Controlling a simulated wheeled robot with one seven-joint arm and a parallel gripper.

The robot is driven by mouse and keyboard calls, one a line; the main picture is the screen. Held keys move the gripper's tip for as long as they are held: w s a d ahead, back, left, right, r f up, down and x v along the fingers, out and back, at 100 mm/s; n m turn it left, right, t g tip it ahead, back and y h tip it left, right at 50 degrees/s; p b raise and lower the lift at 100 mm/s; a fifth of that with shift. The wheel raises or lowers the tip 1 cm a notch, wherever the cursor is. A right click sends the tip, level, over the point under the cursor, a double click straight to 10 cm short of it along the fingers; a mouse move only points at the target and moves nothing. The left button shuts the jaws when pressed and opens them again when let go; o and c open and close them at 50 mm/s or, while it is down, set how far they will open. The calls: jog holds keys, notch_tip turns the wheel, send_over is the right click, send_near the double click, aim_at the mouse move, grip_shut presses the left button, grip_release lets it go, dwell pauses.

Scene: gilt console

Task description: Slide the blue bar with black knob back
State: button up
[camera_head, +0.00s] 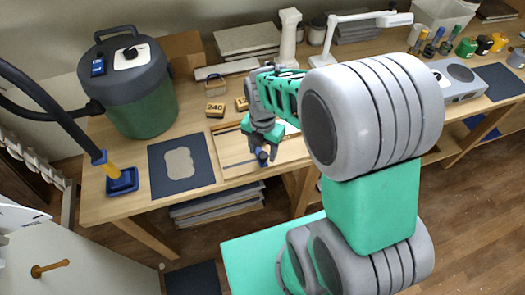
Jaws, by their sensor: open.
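A small blue piece with a dark knob (263,157), which looks like the blue bar, is at the front edge of a pale wooden board (232,158) on the workbench. Most of it is hidden under my gripper (262,149). My gripper points down over it from behind, with its fingers open around or just above the knob. I cannot tell whether the fingers touch it.
A green and grey vacuum (140,95) and a dark mat with a pale patch (180,165) are to the left. Sanding blocks (215,109) lie behind. A white lamp (355,20), bottles (432,45) and a grey device (458,78) stand at the back right.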

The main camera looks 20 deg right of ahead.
jog(key=shift+f, duration=0.8)
jog(key=shift+c, duration=0.3)
grip_shut()
dwell(0.5)
